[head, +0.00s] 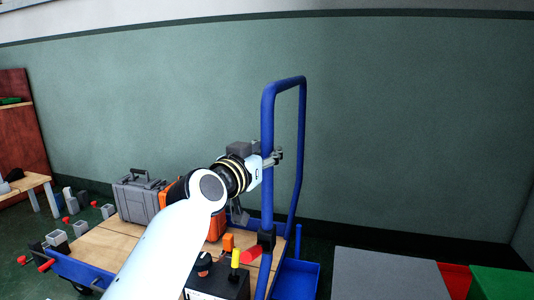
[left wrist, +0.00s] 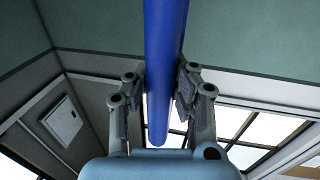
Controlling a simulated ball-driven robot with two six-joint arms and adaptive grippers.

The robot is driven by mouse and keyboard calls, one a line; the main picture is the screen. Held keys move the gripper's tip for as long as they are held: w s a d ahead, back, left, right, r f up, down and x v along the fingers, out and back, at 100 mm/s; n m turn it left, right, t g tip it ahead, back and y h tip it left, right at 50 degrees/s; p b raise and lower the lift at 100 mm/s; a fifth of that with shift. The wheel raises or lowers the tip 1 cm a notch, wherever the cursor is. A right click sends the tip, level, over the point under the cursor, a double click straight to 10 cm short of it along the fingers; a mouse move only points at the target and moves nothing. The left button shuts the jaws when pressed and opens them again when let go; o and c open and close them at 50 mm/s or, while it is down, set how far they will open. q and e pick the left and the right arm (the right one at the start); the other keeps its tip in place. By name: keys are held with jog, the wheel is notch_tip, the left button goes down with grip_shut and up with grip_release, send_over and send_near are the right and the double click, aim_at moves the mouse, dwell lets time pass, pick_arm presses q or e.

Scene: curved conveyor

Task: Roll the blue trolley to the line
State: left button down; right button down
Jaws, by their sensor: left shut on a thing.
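The blue trolley has a tall looped handle (head: 268,120) that stands upright, and a wooden deck (head: 105,245) with a blue edge (head: 75,270). My left gripper (head: 272,158) is at the near post of the handle, at about mid-height. In the left wrist view its fingers (left wrist: 158,95) lie on both sides of the blue bar (left wrist: 165,40), shut on it. My left arm hides part of the deck and load. No line on the floor can be made out. My right gripper is not in view.
The deck carries a grey case (head: 138,200), an orange case (head: 218,225) and a black box (head: 215,280). A blue bin (head: 297,280) is beside the handle. A grey-topped block (head: 385,275) stands at right. Grey and red pieces lie at left; a green wall (head: 400,130) is behind.

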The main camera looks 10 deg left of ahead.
pick_arm(q)
jog(key=shift+s+f, duration=0.1)
jog(key=shift+f, duration=0.3)
jog(key=c, duration=1.6)
grip_release()
jog(key=o, duration=0.6)
jog(key=shift+r, duration=0.25)
jog(key=shift+c, duration=0.2)
jog(key=v, duration=1.2)
jog(key=shift+r, duration=0.1)
